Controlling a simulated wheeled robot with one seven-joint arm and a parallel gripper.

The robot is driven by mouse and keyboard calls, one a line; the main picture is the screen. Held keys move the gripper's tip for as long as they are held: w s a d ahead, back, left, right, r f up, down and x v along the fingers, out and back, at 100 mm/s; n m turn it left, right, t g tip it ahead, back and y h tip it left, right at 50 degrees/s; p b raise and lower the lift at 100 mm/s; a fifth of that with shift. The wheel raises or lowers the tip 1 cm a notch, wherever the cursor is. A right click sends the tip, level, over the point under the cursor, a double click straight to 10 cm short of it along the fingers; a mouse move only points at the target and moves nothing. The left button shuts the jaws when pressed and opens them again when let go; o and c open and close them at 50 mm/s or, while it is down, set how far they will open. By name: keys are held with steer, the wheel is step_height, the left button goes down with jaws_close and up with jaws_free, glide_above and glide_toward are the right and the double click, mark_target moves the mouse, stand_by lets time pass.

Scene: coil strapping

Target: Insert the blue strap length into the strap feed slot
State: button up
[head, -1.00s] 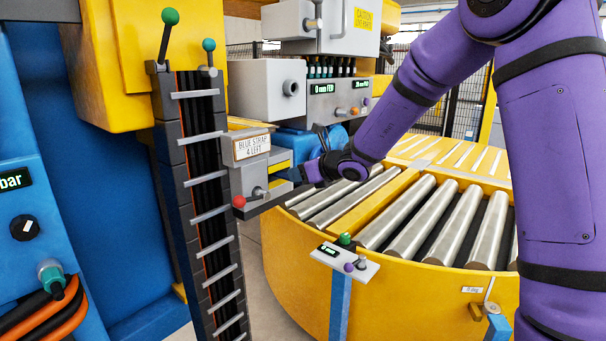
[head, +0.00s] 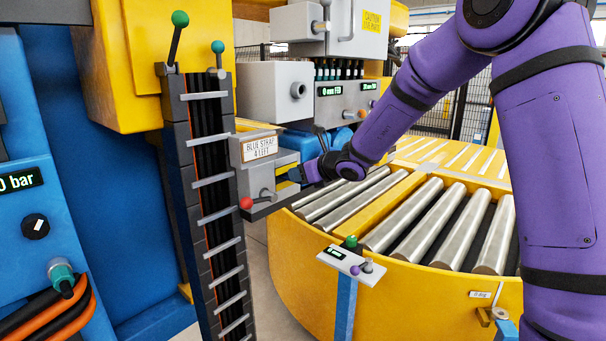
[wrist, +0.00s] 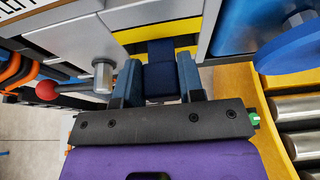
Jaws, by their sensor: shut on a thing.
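My gripper (wrist: 160,84) is shut on a short dark blue strap length (wrist: 160,72). The strap shows between the two blue-grey fingers, and its far end reaches the yellow-edged front of a grey box. In the head view my gripper (head: 299,173) is right beside that box, the strap dispenser (head: 250,180), labelled "BLUE STRAP 4 LEFT". I cannot tell whether the strap's far end is inside the box or just in front of it. The grey machine head (head: 335,108) behind reads "0 mm FED". I cannot make out the strap feed slot in either view.
A lever with a red ball (head: 246,203) sticks out of the dispenser, left of my gripper in the wrist view (wrist: 46,90). A blue round part (wrist: 288,50) is at upper right there. The yellow roller conveyor (head: 300,255) curves below. A cable column (head: 205,190) stands left.

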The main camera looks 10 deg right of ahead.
steer(key=shift+w+a, duration=0.5)
steer(key=shift+w, duration=0.2)
steer(key=o, duration=1.2)
steer(key=shift+c, duration=0.2)
steer(key=v, duration=1.1)
steer(key=s+a+r+n+g, duration=0.1)
steer(key=s+r+n+g, duration=0.2)
steer(key=s+n, duration=0.6)
steer(key=s+a+r+n+g, duration=0.25)
steer(key=s+n, duration=0.55)
steer(key=s, duration=0.4)
steer(key=s+d+n+h, duration=0.4)
steer(key=s+d+n, duration=0.1)
steer(key=s, duration=0.4)
steer(key=s+d+n+h, duration=0.4)
steer(key=s+d+n, duration=0.2)
steer(key=s, duration=0.3)
steer(key=shift+d+f+n, duration=0.25)
steer(key=shift+f+n, duration=0.05)
steer(key=shift+n, duration=0.1)
